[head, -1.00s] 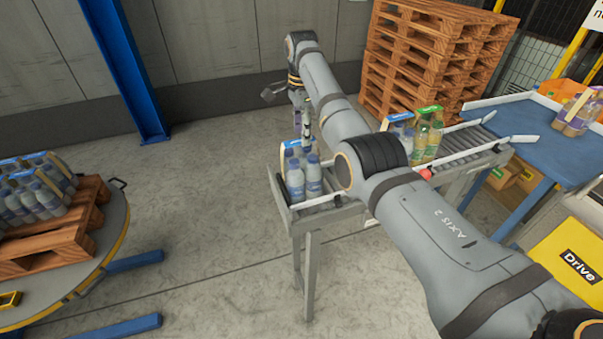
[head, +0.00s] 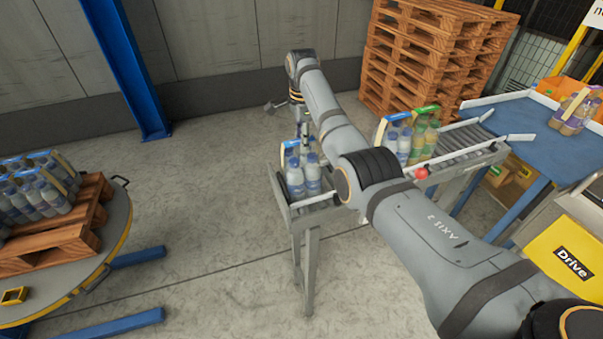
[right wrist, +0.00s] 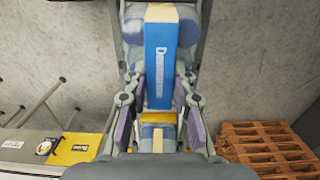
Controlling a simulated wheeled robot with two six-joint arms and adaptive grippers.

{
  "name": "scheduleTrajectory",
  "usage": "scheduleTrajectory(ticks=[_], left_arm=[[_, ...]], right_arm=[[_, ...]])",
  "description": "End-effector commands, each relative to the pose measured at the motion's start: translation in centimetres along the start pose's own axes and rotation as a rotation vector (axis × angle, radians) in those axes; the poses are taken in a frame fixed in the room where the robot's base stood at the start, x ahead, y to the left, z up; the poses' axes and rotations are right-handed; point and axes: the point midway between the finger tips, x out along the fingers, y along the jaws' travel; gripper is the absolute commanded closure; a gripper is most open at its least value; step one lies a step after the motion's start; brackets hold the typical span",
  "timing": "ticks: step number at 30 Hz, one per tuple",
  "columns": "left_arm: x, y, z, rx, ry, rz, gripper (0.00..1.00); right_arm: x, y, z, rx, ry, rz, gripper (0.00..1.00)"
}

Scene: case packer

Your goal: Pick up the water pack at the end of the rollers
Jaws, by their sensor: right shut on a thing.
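The water pack (head: 312,182), clear bottles with blue labels and a blue top band, stands upright at the near left end of the rollers (head: 466,148). My right gripper (head: 304,132) is above it, pointing down, small and partly hidden by my arm. In the right wrist view the fingers of the right gripper (right wrist: 159,112) are closed in on both sides of the water pack's top (right wrist: 158,62), with its blue label between them. The pack still appears to be at roller height. My left gripper is not in view.
Another blue-labelled pack (head: 398,138) and a green-topped pack (head: 424,138) stand farther along the rollers. A round turntable (head: 112,235) with a wooden pallet (head: 75,232) and water packs is at left. A blue post (head: 128,70) stands behind. Floor between turntable and rollers is clear.

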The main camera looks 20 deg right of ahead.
Motion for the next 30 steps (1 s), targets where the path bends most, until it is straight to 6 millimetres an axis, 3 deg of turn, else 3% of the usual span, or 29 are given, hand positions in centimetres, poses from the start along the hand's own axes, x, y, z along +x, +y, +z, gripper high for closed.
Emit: scheduleTrajectory(ticks=[13,22,30], left_arm=[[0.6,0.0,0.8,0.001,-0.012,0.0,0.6],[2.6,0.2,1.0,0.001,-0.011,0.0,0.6],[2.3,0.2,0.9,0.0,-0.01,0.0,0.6]], right_arm=[[-1.1,-0.2,0.0,0.0,0.0,-0.007,1.0],[-5.3,-0.1,0.0,0.0,0.0,-0.008,1.0],[-9.2,-0.1,0.0,0.001,0.0,-0.005,1.0]])
